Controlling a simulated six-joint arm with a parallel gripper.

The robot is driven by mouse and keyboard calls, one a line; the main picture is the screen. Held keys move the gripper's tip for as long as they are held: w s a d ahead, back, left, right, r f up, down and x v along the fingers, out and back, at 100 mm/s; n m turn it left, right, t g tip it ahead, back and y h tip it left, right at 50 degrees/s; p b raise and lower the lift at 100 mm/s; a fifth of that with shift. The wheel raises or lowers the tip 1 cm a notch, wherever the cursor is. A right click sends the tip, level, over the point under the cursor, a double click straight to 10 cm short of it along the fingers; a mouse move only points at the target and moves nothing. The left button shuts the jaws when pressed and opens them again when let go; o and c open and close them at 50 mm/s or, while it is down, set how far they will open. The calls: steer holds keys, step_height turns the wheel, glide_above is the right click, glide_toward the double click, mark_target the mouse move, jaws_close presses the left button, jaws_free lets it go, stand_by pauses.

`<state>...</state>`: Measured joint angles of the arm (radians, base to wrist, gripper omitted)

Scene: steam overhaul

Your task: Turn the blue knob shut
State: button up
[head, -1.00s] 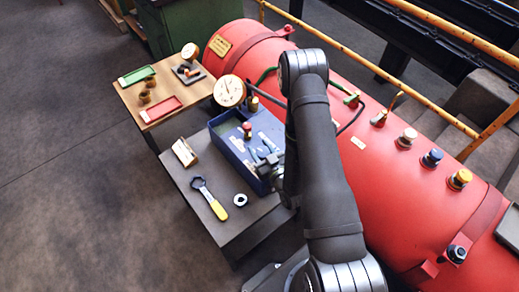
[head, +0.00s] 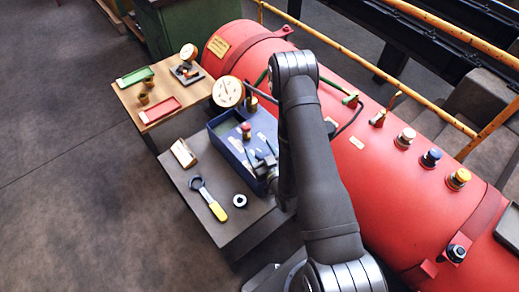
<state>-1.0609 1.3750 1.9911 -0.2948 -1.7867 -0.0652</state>
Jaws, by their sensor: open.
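The blue knob (head: 431,157) stands on top of the red boiler (head: 375,180) on the right. Nothing touches the blue knob. How far it is turned cannot be told at this size.
A wrench with a yellow handle (head: 208,198), a pale ring (head: 240,200) and a wooden block (head: 184,153) lie on the dark table. A round gauge (head: 228,91) stands behind the bin. A yellow railing (head: 435,105) runs behind the boiler.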

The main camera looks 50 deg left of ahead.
steer(key=v, duration=0.7)
steer(key=shift+d, duration=0.2)
steer(key=shift+w+d, duration=0.15)
steer(key=shift+w, duration=0.05)
steer(key=w+d+n+g, duration=0.2)
steer(key=d+n+g, duration=0.3)
steer(key=d, duration=0.5)
steer(key=shift+m+g, duration=0.3)
steer(key=shift+m, duration=0.4)
steer(key=a, duration=0.6)
steer(key=s+a, duration=0.1)
steer(key=a, duration=1)
steer(key=shift+s+a+f, duration=0.1)
steer(key=shift+s+a, duration=0.1)
steer(key=shift+a, duration=0.15)
steer(key=c, duration=1)
